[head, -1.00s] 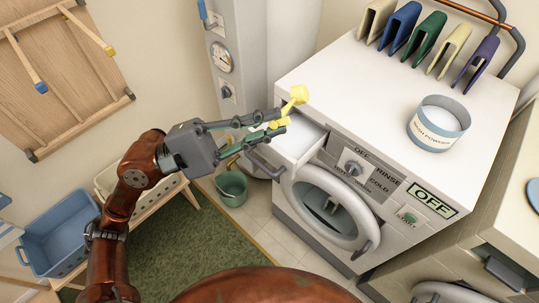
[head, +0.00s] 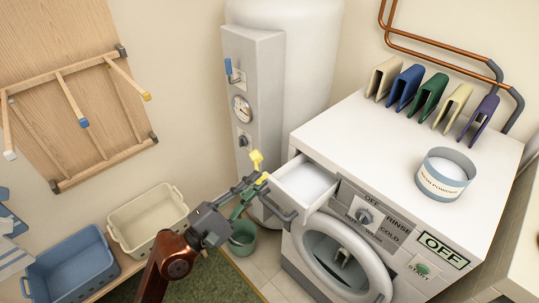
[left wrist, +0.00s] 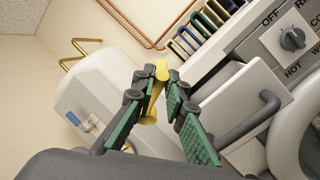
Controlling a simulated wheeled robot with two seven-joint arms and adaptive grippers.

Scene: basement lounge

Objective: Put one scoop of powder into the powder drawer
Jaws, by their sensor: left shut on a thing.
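My left gripper (head: 256,184) is shut on a yellow scoop (head: 257,160), just left of the open powder drawer (head: 277,201). The scoop also shows between the green-padded fingers in the left wrist view (left wrist: 150,112). I cannot tell whether the scoop holds powder. The drawer is pulled out of the washing machine (head: 335,130). Its inside looks white, and I cannot tell powder from drawer floor. The round tub labelled as powder (head: 440,184), with white powder in it, stands on the machine top at the right. My right gripper is not in view.
Several coloured upright holders (head: 434,95) stand along the machine's back edge. A grey-white gauge cabinet (head: 257,75) stands behind my left gripper. A green bucket (head: 243,235) is on the floor below. The middle of the machine top is clear.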

